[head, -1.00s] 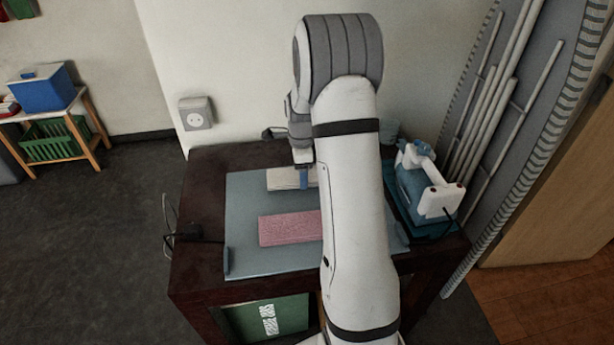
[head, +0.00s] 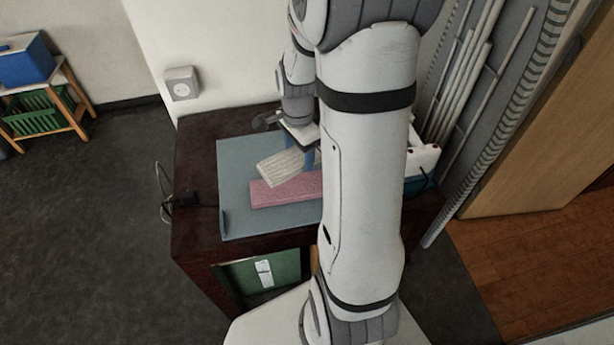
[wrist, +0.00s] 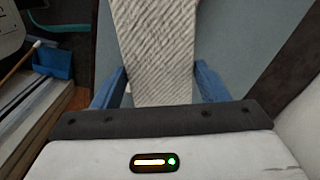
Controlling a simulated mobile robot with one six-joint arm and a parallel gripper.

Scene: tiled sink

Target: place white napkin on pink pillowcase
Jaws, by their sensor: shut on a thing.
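The white napkin (head: 280,167) is a folded, ribbed block, tilted and raised above the grey-blue mat. My gripper (head: 309,158) is shut on its right end, with blue fingers. In the wrist view the napkin (wrist: 158,50) extends forward from between the blue fingertips of my gripper (wrist: 158,86). The pink pillowcase (head: 285,191) lies flat and folded on the mat, just in front of and below the napkin. My arm hides its right end. The pillowcase cannot be made out in the wrist view.
The grey-blue mat (head: 240,215) covers much of the dark table (head: 195,150). A cable and black plug (head: 187,198) lie at the table's left edge. A white and blue appliance (head: 424,160) stands right of my arm. A wall socket (head: 181,84) is behind.

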